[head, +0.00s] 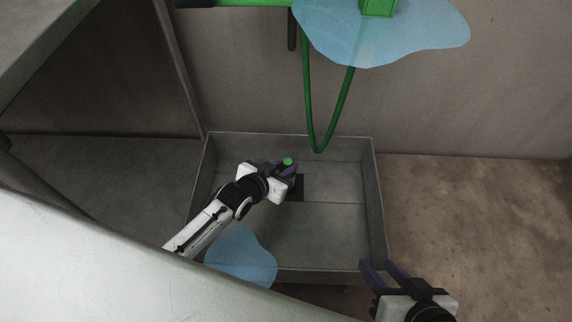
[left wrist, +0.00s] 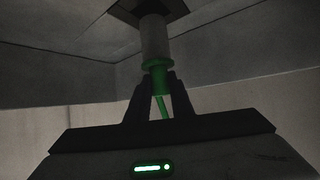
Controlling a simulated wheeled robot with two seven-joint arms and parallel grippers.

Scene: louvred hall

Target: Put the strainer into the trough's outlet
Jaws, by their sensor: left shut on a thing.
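The grey rectangular trough (head: 330,235) lies below me, with a dark square outlet (head: 299,190) in its floor. My left gripper (head: 286,168) is over the trough beside the outlet, shut on the strainer's green handle (head: 288,161). In the left wrist view the strainer (left wrist: 154,40) has a grey cylinder beyond a green collar, and its far end overlaps the dark outlet (left wrist: 165,10). I cannot tell whether that end is inside the outlet or just short of it. My left gripper hides part of the outlet in the head view. My right gripper (head: 385,268) is open and empty, near the trough's front right corner.
A green hose (head: 313,140) hangs in a loop at the trough's back wall. Pale blue translucent patches (head: 385,35) show at the top and at the trough's front left (head: 242,258). A pale surface (head: 90,265) fills the lower left. The brown floor (head: 480,210) at right is clear.

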